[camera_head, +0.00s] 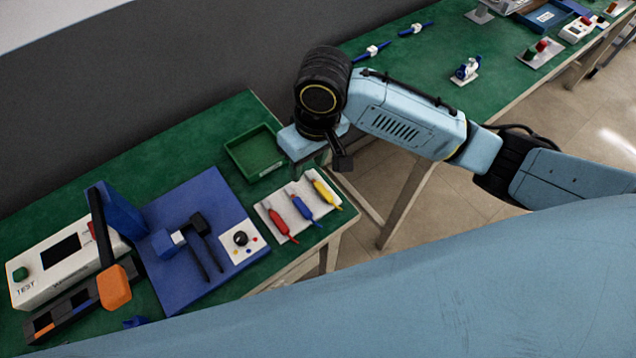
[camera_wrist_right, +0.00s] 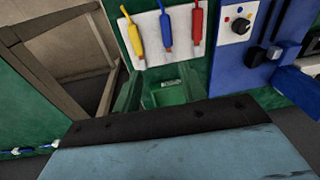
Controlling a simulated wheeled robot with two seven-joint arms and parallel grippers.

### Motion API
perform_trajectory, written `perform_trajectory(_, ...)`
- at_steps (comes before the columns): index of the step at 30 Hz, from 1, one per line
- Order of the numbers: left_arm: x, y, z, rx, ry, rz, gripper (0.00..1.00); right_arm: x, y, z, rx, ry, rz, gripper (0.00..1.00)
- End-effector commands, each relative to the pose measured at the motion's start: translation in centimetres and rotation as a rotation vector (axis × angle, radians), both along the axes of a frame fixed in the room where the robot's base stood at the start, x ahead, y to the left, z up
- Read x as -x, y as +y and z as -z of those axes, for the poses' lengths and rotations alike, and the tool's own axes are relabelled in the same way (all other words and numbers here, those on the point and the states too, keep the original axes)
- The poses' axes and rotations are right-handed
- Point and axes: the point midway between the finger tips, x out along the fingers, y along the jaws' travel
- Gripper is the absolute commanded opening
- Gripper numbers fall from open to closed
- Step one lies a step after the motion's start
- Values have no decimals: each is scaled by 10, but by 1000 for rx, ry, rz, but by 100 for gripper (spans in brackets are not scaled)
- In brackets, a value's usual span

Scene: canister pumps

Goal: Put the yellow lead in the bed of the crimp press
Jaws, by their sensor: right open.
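The yellow lead (camera_head: 325,191) lies at the right end of a white holder (camera_head: 269,206), beside a blue lead (camera_head: 303,208) and a red lead (camera_head: 281,224). In the right wrist view the yellow lead (camera_wrist_right: 136,37) is leftmost. What looks like the crimp press is a blue base plate (camera_head: 195,190) with a blue post (camera_head: 121,211) and an orange-ended lever (camera_head: 115,287); I cannot clearly tell which part is its bed. My right gripper (camera_head: 320,161) is open, above the table between the green tray and the holder, apart from the leads. My left gripper is not in view.
A green tray (camera_head: 234,146) stands behind the holder. A white TEST box (camera_head: 40,280) is at far left. A dial panel (camera_head: 240,243) sits on the blue plate. A gap separates this table from another green table (camera_head: 420,75) with fixtures.

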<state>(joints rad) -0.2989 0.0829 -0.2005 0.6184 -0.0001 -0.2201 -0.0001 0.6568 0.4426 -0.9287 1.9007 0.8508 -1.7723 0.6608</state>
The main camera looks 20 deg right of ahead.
Motion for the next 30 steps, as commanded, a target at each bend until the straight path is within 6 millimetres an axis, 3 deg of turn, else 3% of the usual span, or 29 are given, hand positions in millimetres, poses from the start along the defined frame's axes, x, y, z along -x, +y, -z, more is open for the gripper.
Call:
perform_trajectory(3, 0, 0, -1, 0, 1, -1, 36, -11, -15, -15, 74, 18, 27, 42)
perform_trajectory(8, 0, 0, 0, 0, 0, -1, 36, -16, -25, -22, 121, 37, 51, 42)
perform_trajectory(19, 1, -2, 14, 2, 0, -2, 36, -16, -26, 41, 125, 42, 55, 42)
perform_trajectory(30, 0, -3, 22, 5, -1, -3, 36, -16, -26, 77, 125, 41, 53, 42)
